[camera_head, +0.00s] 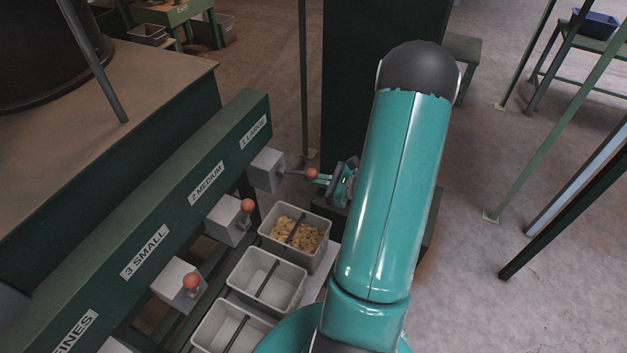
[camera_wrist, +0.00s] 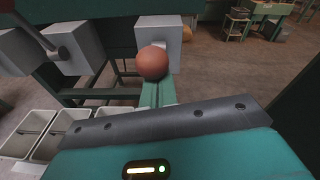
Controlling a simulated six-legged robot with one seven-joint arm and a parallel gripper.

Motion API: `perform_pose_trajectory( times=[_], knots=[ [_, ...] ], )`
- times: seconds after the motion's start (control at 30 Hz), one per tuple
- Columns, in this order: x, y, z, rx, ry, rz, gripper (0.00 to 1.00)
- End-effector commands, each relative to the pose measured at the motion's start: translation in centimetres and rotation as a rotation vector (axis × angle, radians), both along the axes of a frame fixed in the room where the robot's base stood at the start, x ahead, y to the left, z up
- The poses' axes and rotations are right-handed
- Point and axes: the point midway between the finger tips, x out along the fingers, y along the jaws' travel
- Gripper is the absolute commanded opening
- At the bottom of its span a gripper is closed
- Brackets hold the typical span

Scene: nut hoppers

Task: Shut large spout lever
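The large spout (camera_head: 266,170) is a grey box under the "1 LARGE" label (camera_head: 254,132). Its lever (camera_head: 292,172) sticks out to the right, ending in an orange-red knob (camera_head: 312,174). My gripper (camera_head: 322,180) is at the knob, its tip close beside or touching it. In the wrist view the knob (camera_wrist: 152,62) sits just beyond a teal finger (camera_wrist: 158,93), with the large spout box (camera_wrist: 163,34) behind it. The finger gap is hidden, so I cannot tell whether the fingers grip the knob.
The medium spout (camera_head: 228,218) and small spout (camera_head: 178,284) have similar knobbed levers. A grey bin (camera_head: 270,234) below the large spout holds nuts; two bins beside it look empty. A dark green post (camera_head: 345,75) stands behind my arm.

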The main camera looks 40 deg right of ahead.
Motion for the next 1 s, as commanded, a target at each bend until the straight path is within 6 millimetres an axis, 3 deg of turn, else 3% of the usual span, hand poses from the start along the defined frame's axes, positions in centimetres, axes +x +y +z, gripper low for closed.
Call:
perform_pose_trajectory(
  times=[0.6, 1.0],
  knots=[
    [1.9, 0.7, 5.0, -0.188, 0.494, 0.004, 0.00],
    [3.6, 1.3, 6.6, -0.270, 0.742, 0.001, 0.00]
  ],
)
